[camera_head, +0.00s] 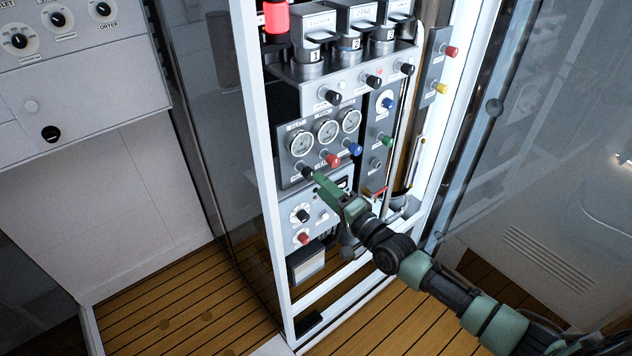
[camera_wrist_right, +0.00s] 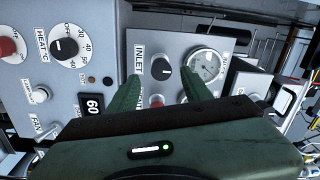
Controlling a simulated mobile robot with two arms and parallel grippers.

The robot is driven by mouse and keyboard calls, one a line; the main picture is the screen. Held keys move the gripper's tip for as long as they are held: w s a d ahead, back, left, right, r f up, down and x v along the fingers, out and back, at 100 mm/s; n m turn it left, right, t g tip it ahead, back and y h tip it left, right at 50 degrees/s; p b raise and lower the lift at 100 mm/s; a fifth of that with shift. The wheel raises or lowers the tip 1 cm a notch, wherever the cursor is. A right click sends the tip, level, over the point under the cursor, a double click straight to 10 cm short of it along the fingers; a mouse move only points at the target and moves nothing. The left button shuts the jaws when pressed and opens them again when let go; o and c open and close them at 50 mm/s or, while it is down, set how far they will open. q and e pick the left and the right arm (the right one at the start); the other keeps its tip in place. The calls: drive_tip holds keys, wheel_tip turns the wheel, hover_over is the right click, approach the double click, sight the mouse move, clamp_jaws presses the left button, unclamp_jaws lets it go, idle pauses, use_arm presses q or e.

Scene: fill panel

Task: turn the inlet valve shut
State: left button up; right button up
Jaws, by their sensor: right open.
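The inlet valve is a black round knob (camera_wrist_right: 161,69) with a pale pointer mark, beside the label INLET on a grey gauge panel. In the head view this knob (camera_head: 308,173) sits at the panel's lower left, below the gauges. My right gripper (camera_head: 319,180) has green fingers and reaches in from the lower right, its tips close to the knob. In the right wrist view the open fingers (camera_wrist_right: 160,80) stand to either side of the knob, with a gap between. Whether a finger touches it I cannot tell. My left gripper is not in view.
A red knob (camera_head: 333,159) and a blue knob (camera_head: 355,149) are on the same panel, right of the inlet knob. A heater dial (camera_wrist_right: 64,48) and a display (camera_wrist_right: 91,104) are on the neighbouring panel. The rack's white frame post (camera_head: 262,150) stands left.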

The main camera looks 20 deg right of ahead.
drive_tip(key=shift+v, duration=1.8)
